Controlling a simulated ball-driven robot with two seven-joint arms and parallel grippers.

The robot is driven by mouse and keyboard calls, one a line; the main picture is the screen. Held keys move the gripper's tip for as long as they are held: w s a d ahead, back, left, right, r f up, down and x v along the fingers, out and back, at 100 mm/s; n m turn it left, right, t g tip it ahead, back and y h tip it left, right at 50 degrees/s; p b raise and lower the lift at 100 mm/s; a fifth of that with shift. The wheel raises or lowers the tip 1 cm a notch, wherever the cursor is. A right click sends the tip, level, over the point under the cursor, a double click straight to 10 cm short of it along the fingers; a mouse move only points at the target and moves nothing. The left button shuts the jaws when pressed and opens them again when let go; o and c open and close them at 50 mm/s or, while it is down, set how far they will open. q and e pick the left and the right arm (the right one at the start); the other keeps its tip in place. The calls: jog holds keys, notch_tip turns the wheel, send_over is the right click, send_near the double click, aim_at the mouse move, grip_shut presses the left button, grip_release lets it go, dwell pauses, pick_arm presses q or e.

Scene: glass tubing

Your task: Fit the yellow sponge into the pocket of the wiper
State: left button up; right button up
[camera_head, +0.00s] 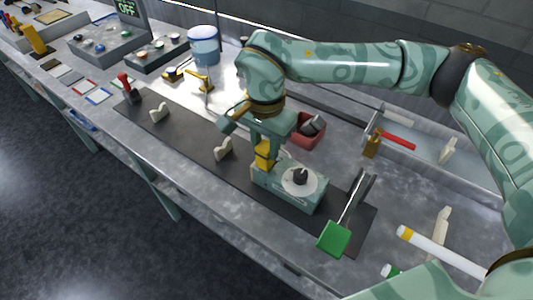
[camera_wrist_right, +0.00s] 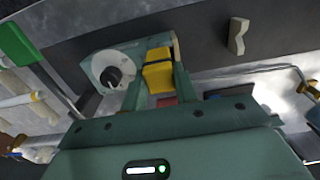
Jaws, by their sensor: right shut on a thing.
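My right gripper (camera_head: 265,150) comes down over the bench and is shut on the yellow sponge (camera_head: 262,158), a small block with a dark band. In the right wrist view the sponge (camera_wrist_right: 157,76) sits between the two fingers. Its lower end is beside the left end of a teal box (camera_head: 291,195), which has a white disc and a black knob on top. I cannot tell whether they touch. No pocket is clearly visible, and I cannot tell for sure which thing is the wiper. My left gripper is out of view.
A green paddle with metal rods (camera_head: 334,239) lies right of the box. Cream holders (camera_head: 224,149) stand on the dark mat (camera_head: 187,140). A red bin (camera_head: 309,133) and a metal tray (camera_head: 425,148) are behind. White tubes (camera_head: 440,252) lie at the right.

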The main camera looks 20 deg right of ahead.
aim_at(267, 155)
jog(key=shift+w+d+f, duration=0.15)
jog(key=shift+w+f, duration=0.05)
jog(key=shift+f, duration=0.1)
jog(key=f, duration=0.2)
jog(key=f+b, duration=0.1)
jog(key=f, duration=0.1)
jog(key=shift+w+d, duration=0.2)
jog(key=shift+w, duration=0.1)
jog(key=shift+r, duration=0.15)
jog(key=o, duration=0.9)
jog(key=shift+o, duration=0.2)
notch_tip(267, 155, up, 12)
jog(key=shift+p, duration=1.1)
